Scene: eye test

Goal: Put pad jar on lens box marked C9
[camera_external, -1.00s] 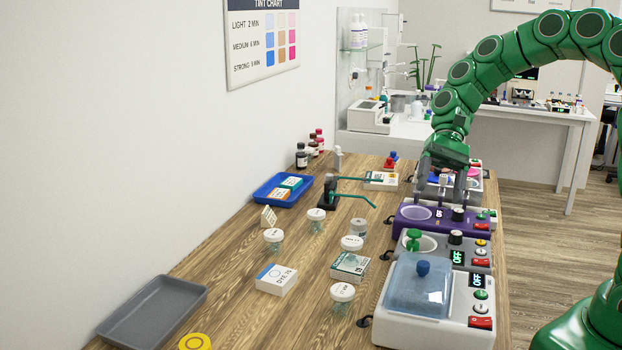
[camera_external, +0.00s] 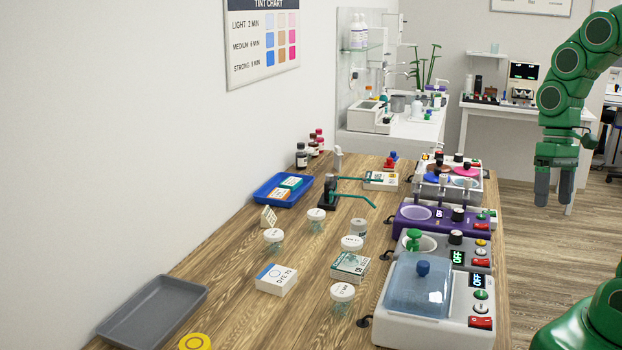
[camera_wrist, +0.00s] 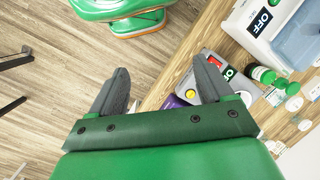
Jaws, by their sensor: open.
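Several clear jars with white lids stand on the wooden table: one at the back (camera_external: 316,215), one left of it (camera_external: 273,237), a small one (camera_external: 357,228), and one at the front (camera_external: 342,292). Another white-lidded jar (camera_external: 351,243) is at the back of a white and teal box (camera_external: 349,267); I cannot tell if it stands on it or behind it. A white box with a blue edge (camera_external: 276,280) lies to the left, and another box (camera_external: 381,181) lies farther back. I cannot read C9 on any box. My gripper (camera_external: 554,190) is open and empty, right of the table.
Bath units with switches line the table's right edge: a blue-lidded one (camera_external: 418,286), a grey one (camera_external: 440,252), a purple one (camera_external: 430,220). A teal-armed stand (camera_external: 328,195) is mid-table. A blue tray (camera_external: 283,188) holds boxes. A grey tray (camera_external: 152,312) is empty.

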